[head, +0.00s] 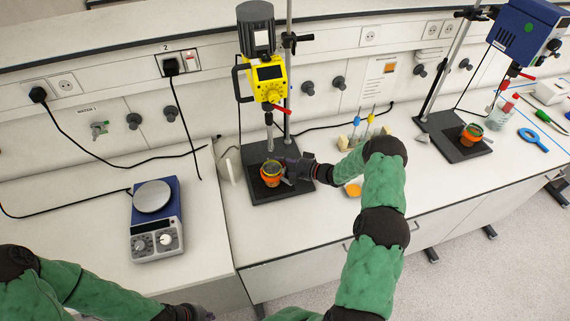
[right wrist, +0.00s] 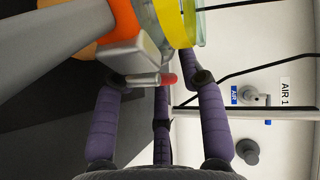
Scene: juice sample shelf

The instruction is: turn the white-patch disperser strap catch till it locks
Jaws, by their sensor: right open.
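The yellow disperser (head: 269,80) hangs on a stand over a black base plate (head: 262,190); I cannot make out a white patch on it. An orange and yellow strapped vessel (head: 271,173) is on the plate. The right wrist view shows its orange strap (right wrist: 146,38) with a white block (right wrist: 118,52) and a metal lever with a red tip (right wrist: 150,79), apparently the catch. My right gripper (head: 288,171) is open at the vessel's right side, its purple fingers around the lever; contact is unclear. My left gripper (head: 188,312) is at the bottom edge, partly cut off.
A blue disperser (head: 525,28) with a green patch stands at the right over another orange vessel (head: 473,133). A hotplate (head: 155,215) is at the left.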

